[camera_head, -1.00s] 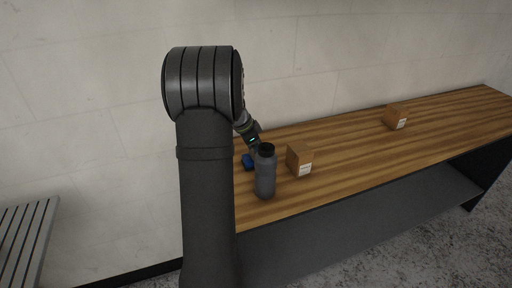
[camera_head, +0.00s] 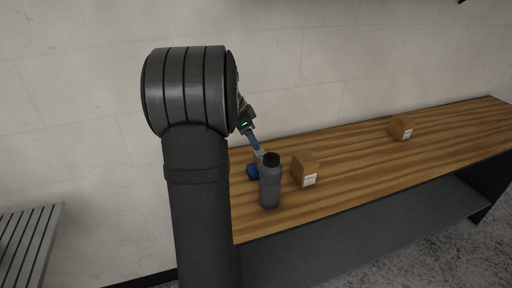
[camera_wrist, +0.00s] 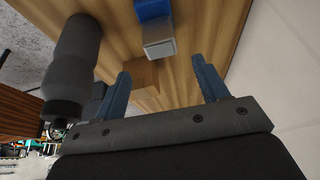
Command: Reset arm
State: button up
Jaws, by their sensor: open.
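My gripper (camera_head: 258,152) hangs above the near left end of the wooden bench, just behind a dark grey bottle (camera_head: 269,184) in the head view; the bottle partly hides the fingertips. In the wrist view, the two blue fingers of my gripper (camera_wrist: 162,82) are spread wide with nothing held between them. The bottle (camera_wrist: 75,60) stands to the left of the fingers there. A small blue thing (camera_head: 252,173) lies on the bench behind the bottle. In the wrist view a blue and grey block (camera_wrist: 157,32) shows beyond the fingers.
The wooden bench top (camera_head: 360,150) carries a cardboard box (camera_head: 305,170) right of the bottle and another box (camera_head: 401,127) farther right. The bench between and beyond them is clear. A pale wall (camera_head: 330,60) stands behind. A slatted seat (camera_head: 28,235) is at lower left.

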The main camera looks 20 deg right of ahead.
aim_at(263, 152)
jog(key=shift+v, duration=0.9)
jog(key=shift+f, duration=0.1)
jog(key=x, duration=1.2)
jog(key=shift+r, duration=2)
